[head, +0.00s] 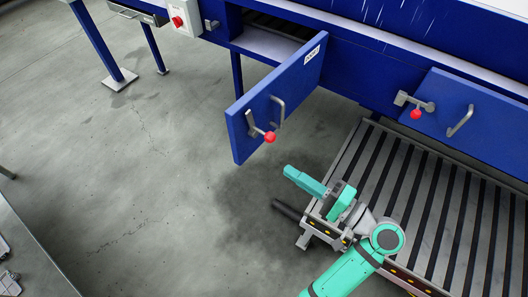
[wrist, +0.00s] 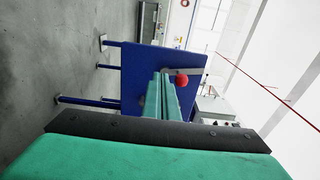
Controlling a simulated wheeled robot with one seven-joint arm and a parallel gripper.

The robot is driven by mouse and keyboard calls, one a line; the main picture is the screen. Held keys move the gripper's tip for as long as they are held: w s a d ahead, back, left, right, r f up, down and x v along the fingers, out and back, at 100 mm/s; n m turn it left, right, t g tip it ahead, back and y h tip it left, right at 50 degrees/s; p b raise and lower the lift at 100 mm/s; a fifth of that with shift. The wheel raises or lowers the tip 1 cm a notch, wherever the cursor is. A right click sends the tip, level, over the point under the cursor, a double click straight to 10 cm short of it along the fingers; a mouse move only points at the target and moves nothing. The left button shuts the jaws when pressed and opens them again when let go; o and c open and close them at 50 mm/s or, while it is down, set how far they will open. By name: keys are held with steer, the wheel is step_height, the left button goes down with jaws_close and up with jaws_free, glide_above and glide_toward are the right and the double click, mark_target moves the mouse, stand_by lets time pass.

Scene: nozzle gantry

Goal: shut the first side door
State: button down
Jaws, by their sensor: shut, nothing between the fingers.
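The open blue side door (head: 285,98) swings out from the blue machine at the upper middle of the head view. It carries a small white label, a grey bar handle (head: 278,110) and a grey latch lever with a red knob (head: 270,137). In the wrist view the blue door panel (wrist: 135,70) stands ahead, with the red knob (wrist: 182,80) beside my fingertips. My teal gripper (head: 290,173) is shut and empty, with its fingers together in the wrist view (wrist: 161,80). In the head view it appears below and right of the door's free edge, with a visible gap.
A second blue door (head: 475,115) with its own handle and red-knobbed latch (head: 415,113) is at the right. A slatted grey platform (head: 425,190) lies below it. A red button box (head: 182,18) is at the upper left. Concrete floor left of the door is clear.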

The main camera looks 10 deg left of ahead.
mark_target(244, 142)
steer(key=x, duration=1.3)
steer(key=shift+w+a+f, duration=0.1)
steer(key=shift+a, duration=0.3)
